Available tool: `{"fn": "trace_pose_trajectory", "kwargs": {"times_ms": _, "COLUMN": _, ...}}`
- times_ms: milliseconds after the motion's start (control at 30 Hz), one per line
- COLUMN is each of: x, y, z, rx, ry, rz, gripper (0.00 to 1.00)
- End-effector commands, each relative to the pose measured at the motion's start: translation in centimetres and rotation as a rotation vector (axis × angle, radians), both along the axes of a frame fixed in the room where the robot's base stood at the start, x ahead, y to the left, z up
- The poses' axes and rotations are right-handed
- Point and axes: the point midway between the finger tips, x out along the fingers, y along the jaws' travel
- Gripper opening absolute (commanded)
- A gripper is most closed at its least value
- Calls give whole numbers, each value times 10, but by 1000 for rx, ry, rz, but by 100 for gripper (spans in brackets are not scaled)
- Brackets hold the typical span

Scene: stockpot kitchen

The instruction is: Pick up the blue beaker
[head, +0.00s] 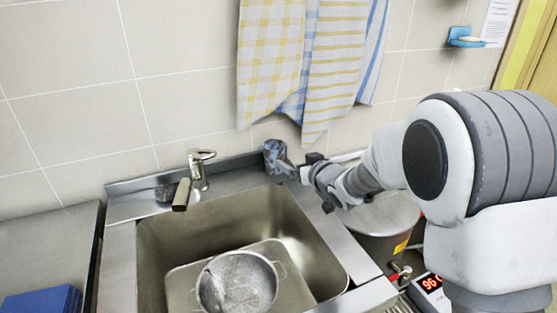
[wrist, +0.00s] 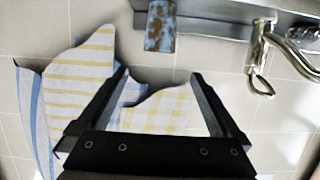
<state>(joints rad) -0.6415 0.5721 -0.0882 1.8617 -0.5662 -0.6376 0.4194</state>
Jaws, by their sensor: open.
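The blue beaker (head: 276,155), blue-grey with darker patches, stands on the sink's back ledge to the right of the tap in the head view. In the wrist view, which looks upside down, the beaker (wrist: 160,28) shows blue with rusty brown patches at the top middle. My gripper (head: 301,171) is just right of the beaker in the head view; I cannot tell whether they touch there. In the wrist view my gripper (wrist: 158,75) is open, with nothing seen held between its fingers. The beaker appears past the fingertips there.
The tap (head: 196,175) stands left of the beaker, and a small dark bowl (head: 165,191) is farther left. A colander (head: 237,283) sits in the sink (head: 180,233). Towels (head: 335,60) hang above the beaker. A large pot (head: 383,219) stands right of the sink.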

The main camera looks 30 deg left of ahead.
Motion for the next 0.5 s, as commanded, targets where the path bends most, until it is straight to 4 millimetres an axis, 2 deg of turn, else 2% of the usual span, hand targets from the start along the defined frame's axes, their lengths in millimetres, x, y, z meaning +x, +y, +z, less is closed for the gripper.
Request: {"fn": "trace_pose_trajectory", "kwargs": {"times_ms": 500, "x": 46, "y": 60, "z": -25, "rx": 0, "ry": -2, "rz": 6, "gripper": 100}}
